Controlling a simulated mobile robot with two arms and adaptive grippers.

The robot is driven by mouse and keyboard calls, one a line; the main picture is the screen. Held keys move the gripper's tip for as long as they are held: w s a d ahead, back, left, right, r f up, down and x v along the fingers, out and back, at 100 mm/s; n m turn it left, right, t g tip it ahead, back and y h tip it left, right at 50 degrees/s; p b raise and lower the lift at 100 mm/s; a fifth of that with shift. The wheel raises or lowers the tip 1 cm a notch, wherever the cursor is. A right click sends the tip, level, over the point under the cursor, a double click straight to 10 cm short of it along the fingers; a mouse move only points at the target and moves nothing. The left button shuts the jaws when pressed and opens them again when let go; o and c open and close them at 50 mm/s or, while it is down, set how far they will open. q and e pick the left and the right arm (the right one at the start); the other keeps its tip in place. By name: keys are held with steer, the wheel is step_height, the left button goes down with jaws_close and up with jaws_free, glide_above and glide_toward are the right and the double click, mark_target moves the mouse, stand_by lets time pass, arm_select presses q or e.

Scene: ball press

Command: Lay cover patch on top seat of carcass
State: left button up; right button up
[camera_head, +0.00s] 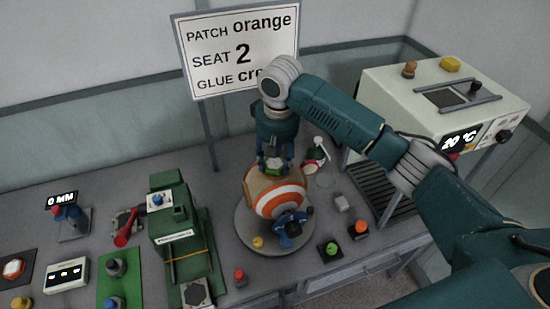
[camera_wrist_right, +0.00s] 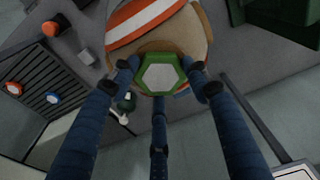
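The carcass is a tan ball with orange and white stripes (camera_head: 277,199), on a round grey turntable (camera_head: 243,236). It also shows in the wrist view (camera_wrist_right: 150,24). A green hexagonal patch with a pale centre (camera_wrist_right: 160,77) is over the tan surface near the top of the ball. It is partly visible in the head view (camera_head: 272,168). My right gripper (camera_head: 272,163) points down there, its dark blue fingers around the patch, seemingly touching its edges. Whether the patch touches the seat is hidden. My left gripper is not in view.
A sign (camera_head: 240,50) reads patch orange, seat 2; its glue line is partly hidden. An orange-rimmed hexagon (camera_head: 14,268) lies far left. A blue clamp-like part (camera_head: 289,230) is in front of the ball. A green press (camera_head: 180,240) stands left, a white heater box (camera_head: 450,95) right.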

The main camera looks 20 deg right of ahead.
steer(key=o, duration=0.3)
steer(key=shift+r+b, duration=0.3)
steer(key=shift+r, duration=0.15)
steer(key=r+b, duration=0.1)
steer(key=r, duration=0.3)
steer(key=r+b, duration=0.1)
steer(key=r, duration=0.1)
steer(key=shift+s+r+b, duration=0.3)
steer(key=shift+s+r, duration=0.1)
step_height(320, 180, up, 4)
steer(key=r, duration=0.1)
glide_above(276, 166)
steer(key=shift+s+f, duration=0.25)
steer(key=shift+s, duration=0.15)
steer(key=shift+f, duration=0.1)
